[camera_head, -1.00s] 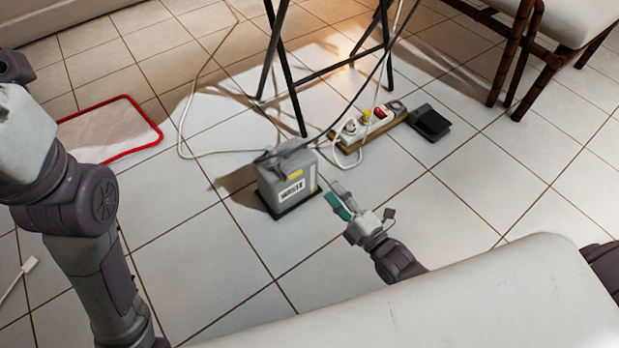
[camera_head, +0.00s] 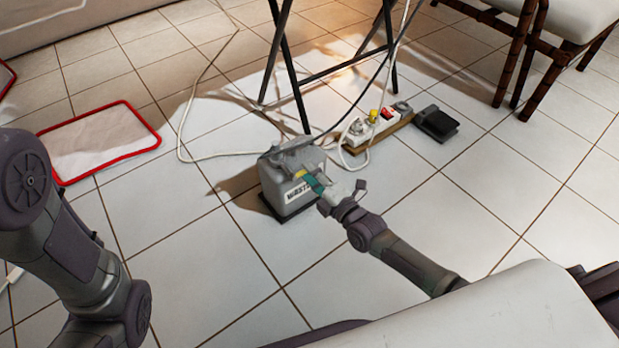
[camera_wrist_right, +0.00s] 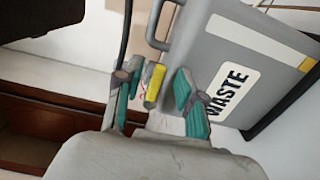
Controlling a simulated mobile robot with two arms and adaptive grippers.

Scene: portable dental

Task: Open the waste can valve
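The grey waste can (camera_head: 275,185) stands upright on the tiled floor near the middle of the head view. In the right wrist view the can (camera_wrist_right: 215,60) fills the right side, with its white WASTE label (camera_wrist_right: 231,86). A small yellow part (camera_wrist_right: 154,84), which looks like the valve, projects beside the can's wall. My right gripper (camera_head: 311,181) is at the can's near right side. In the wrist view its green-padded fingers (camera_wrist_right: 155,100) are apart, one on each side of the yellow part, with gaps visible. Links of my left arm show at the left; its gripper is out of view.
A power strip (camera_head: 373,130) with plugs and a black box (camera_head: 436,123) lie behind the can. Black stand legs (camera_head: 297,90) and loose cables are close behind it. A red-edged mat (camera_head: 100,143) lies left. The floor in front is clear.

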